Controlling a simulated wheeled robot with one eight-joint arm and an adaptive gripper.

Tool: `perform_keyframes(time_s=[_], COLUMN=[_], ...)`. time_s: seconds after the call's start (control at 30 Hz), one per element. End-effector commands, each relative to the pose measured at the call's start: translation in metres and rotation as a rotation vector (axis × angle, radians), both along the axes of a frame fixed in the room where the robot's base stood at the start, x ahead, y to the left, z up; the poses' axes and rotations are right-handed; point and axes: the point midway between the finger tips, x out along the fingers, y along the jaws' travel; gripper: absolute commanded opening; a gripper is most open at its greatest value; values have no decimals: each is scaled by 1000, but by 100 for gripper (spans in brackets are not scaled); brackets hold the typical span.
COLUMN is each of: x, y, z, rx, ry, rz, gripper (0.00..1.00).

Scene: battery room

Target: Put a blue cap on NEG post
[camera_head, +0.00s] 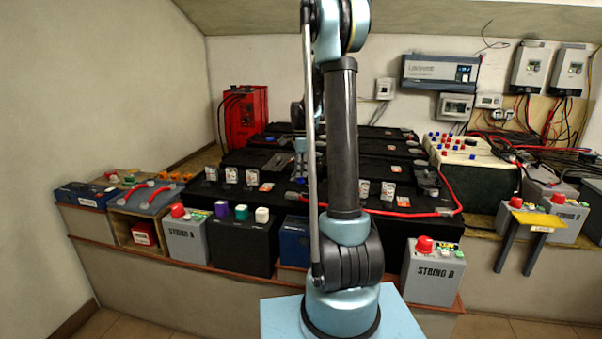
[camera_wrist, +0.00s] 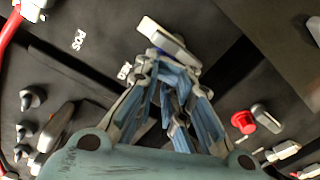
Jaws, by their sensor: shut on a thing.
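My gripper (camera_wrist: 170,92) is shut on a small blue piece, seemingly a blue cap (camera_wrist: 183,84). The piece shows only partly between the bluish fingers. It is over a black battery top (camera_wrist: 60,75) with a white "POS" mark (camera_wrist: 80,40). A second white mark (camera_wrist: 124,72), partly covered by a finger, sits close to the fingertips; I cannot read it fully. The post beneath is hidden. In the head view my gripper (camera_head: 300,165) is low over the black batteries (camera_head: 265,165), left of my arm.
Red and blue caps stand on a cream battery (camera_head: 480,178) at right. A red cable (camera_head: 455,190) crosses the batteries.

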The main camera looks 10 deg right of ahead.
Motion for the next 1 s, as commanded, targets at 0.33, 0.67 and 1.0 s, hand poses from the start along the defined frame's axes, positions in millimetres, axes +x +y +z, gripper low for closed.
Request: perform_keyframes(time_s=[0.33, 0.67, 1.0], x=[0, 1, 1], y=[0, 0, 0], z=[4, 9, 14], rx=[0, 0, 0], ry=[-1, -1, -1], rz=[0, 0, 0], gripper=[0, 0, 0])
